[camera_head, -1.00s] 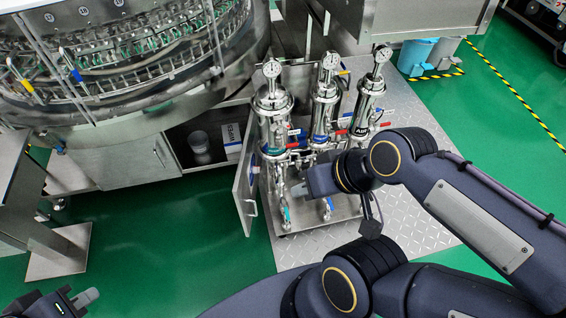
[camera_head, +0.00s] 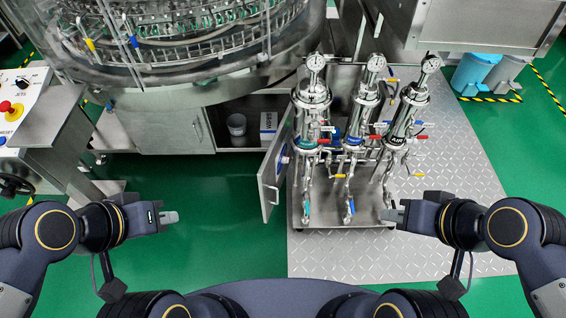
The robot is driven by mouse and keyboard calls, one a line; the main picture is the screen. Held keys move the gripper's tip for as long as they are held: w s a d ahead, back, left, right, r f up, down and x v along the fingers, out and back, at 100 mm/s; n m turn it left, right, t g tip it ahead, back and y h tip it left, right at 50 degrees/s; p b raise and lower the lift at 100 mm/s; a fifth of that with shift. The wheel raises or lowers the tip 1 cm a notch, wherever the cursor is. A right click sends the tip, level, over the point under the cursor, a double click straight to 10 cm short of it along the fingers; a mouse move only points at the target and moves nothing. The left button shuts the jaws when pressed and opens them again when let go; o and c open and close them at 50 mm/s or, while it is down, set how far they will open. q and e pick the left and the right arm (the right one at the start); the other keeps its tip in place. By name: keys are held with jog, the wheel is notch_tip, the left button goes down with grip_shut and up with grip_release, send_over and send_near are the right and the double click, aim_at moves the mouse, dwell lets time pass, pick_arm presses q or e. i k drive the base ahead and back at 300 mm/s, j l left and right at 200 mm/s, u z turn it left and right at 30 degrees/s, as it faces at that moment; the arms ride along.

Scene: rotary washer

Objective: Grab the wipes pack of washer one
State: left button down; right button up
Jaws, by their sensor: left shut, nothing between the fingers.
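A white pack with dark lettering and a blue part (camera_head: 268,122), likely the wipes pack, stands inside the open cabinet (camera_head: 235,146) under the rotary washer (camera_head: 180,50). Its lettering is too small to read surely. The cabinet door (camera_head: 274,170) stands open to the right of the pack. My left gripper (camera_head: 170,217) is shut and empty, over the green floor, in front and to the left of the cabinet. My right gripper (camera_head: 390,215) is in front of the filter stand; its fingers are too small to tell open or shut. Both are well apart from the pack.
Metal filter cylinders with gauges (camera_head: 312,105) stand right of the door on a wheeled base. A control panel (camera_head: 22,105) is at left. Green floor (camera_head: 215,255) in front of the cabinet is free.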

aim_at(269, 121)
jog(key=i+j+u, duration=0.2)
jog(key=i+j, duration=0.15)
jog(key=j, duration=0.3)
jog(key=i+j+u, duration=0.2)
jog(key=i+j, duration=0.25)
jog(key=j, duration=0.15)
jog(key=i+j+u, duration=0.2)
jog(key=i+j, duration=0.25)
jog(key=j, duration=0.1)
